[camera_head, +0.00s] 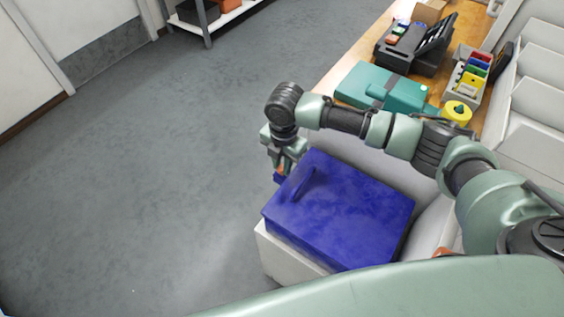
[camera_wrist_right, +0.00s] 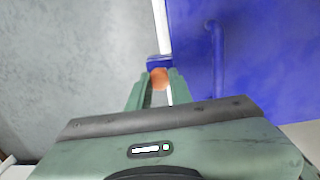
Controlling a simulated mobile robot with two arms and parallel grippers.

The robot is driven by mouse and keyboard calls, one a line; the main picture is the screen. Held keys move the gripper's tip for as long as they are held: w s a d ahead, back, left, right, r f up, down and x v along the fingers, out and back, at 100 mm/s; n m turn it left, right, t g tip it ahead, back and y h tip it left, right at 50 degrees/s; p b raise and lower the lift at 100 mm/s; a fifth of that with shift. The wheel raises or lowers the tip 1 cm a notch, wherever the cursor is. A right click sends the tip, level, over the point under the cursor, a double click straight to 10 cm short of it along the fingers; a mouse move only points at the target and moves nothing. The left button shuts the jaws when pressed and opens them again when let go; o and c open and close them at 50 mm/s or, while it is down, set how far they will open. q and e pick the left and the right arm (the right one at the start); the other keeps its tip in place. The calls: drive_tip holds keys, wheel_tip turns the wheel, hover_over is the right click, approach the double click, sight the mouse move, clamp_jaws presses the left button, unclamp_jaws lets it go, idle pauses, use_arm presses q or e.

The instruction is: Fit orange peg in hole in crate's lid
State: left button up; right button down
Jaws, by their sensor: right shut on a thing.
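The crate has a white body (camera_head: 268,256) and a blue lid (camera_head: 345,215) with a raised bar handle (camera_head: 303,184). The lid lies closed on top. A small blue tab (camera_head: 277,178) juts out at the lid's far left edge; it also shows in the wrist view (camera_wrist_right: 154,62). My right gripper (camera_head: 283,163) is over this tab, shut on the orange peg (camera_wrist_right: 159,78). The peg's visible end is at the tab; I cannot tell whether it is in the hole, which is hidden. My left gripper is not in view.
A wooden counter (camera_head: 352,62) behind my right arm carries a teal case (camera_head: 362,84), a black device (camera_head: 405,47), a yellow roll (camera_head: 456,112) and a bin of coloured items (camera_head: 470,76). The grey floor (camera_head: 140,170) left of the crate is clear.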

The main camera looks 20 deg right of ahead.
drive_tip(key=shift+f, duration=0.4)
idle(0.4)
drive_tip(key=c, duration=1.2)
unclamp_jaws()
drive_tip(key=shift+r+p, duration=4.55)
drive_tip(key=shift+p, duration=0.05)
drive_tip(key=shift+a, duration=0.1)
